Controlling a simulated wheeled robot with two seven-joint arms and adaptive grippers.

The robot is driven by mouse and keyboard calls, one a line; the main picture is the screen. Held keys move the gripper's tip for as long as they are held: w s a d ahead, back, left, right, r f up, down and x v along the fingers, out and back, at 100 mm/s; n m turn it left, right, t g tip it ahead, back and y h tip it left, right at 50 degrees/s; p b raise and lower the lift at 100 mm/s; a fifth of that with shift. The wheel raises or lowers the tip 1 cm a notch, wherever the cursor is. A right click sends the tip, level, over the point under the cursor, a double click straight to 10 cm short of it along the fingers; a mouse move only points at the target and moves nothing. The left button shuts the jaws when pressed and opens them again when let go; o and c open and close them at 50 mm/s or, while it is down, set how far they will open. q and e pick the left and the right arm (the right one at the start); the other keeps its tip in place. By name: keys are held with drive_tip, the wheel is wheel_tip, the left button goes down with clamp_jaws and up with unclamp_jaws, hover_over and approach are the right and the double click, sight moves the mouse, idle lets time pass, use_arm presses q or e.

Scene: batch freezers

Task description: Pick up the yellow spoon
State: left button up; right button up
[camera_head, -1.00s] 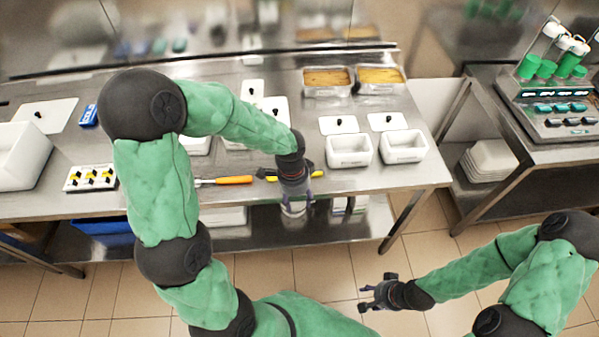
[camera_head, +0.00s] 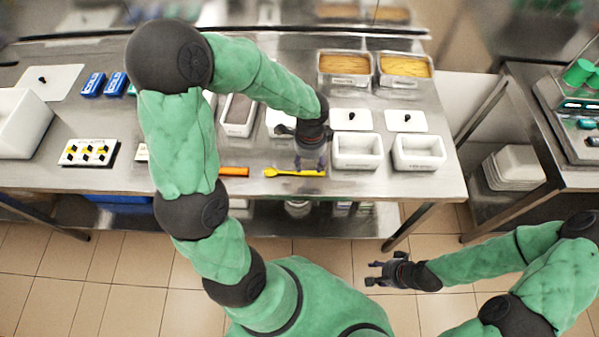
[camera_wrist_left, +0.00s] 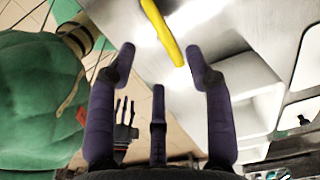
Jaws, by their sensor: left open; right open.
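The yellow spoon (camera_head: 293,173) lies flat near the front edge of the steel table (camera_head: 390,187). My left gripper (camera_head: 311,165) is just above its right end in the head view. In the left wrist view the spoon (camera_wrist_left: 163,32) reaches down between the spread fingers of my left gripper (camera_wrist_left: 158,62), with nothing gripped. My right gripper (camera_head: 372,274) is open and empty over the tiled floor, away from the table.
An orange-handled tool (camera_head: 234,171) lies left of the spoon, partly hidden by my left arm. White containers (camera_head: 357,151) stand close behind on the right. Food trays (camera_head: 344,69) are at the back. The floor (camera_head: 340,235) is clear in front.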

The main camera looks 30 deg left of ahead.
sight(308, 173)
use_arm(q)
drive_tip(key=shift+w+f, duration=0.15)
drive_tip(key=shift+f, duration=0.4)
wheel_tip(308, 173, down, 5)
drive_tip(key=shift+a+f+b, duration=0.1)
drive_tip(key=shift+b, duration=1)
clamp_jaws()
